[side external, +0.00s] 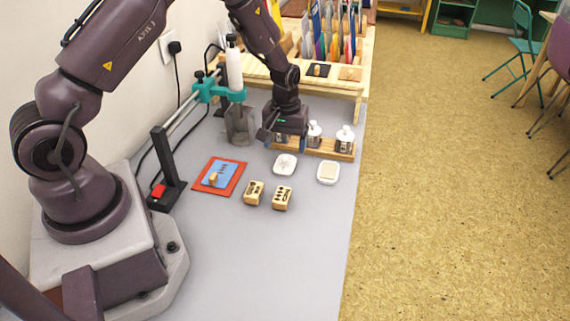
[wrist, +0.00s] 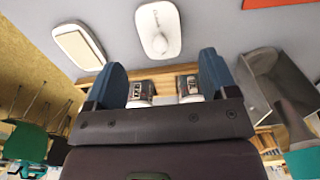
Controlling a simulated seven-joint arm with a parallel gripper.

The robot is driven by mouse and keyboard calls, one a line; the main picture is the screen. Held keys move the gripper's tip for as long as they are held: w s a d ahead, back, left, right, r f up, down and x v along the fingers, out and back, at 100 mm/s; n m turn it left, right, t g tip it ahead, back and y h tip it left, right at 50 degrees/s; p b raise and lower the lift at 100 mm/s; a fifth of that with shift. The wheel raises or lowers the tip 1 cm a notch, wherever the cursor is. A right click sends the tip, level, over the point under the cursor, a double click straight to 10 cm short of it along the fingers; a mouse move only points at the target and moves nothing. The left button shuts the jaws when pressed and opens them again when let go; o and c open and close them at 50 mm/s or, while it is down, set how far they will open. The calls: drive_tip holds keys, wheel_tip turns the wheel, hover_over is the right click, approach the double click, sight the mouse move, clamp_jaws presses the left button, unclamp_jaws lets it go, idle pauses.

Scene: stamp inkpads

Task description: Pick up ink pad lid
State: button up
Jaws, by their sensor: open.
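A white rounded lid (side external: 284,164) with dark print and a small raised knob lies flat on the grey table. It also shows at the top of the wrist view (wrist: 158,28). A white ink pad (side external: 328,172) with a cream surface sits to its right, and left of the lid in the wrist view (wrist: 79,45). My gripper (side external: 283,136) is above the table, just beyond the lid in the side view. In the wrist view its two blue fingers (wrist: 163,62) are wide apart with nothing held between them. The lid is clear of the fingers.
A wooden rack (side external: 328,150) with several white-topped bottles stands close behind my gripper. Two wooden stamp blocks (side external: 254,193) and a red-framed card (side external: 235,185) lie in front. A clear container (side external: 239,125) stands left. The table's front is bare.

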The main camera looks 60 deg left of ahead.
sight(285, 156)
drive_tip(key=shift+w+a+f, duration=0.1)
drive_tip(key=shift+f, duration=2.65)
drive_tip(key=c, duration=1)
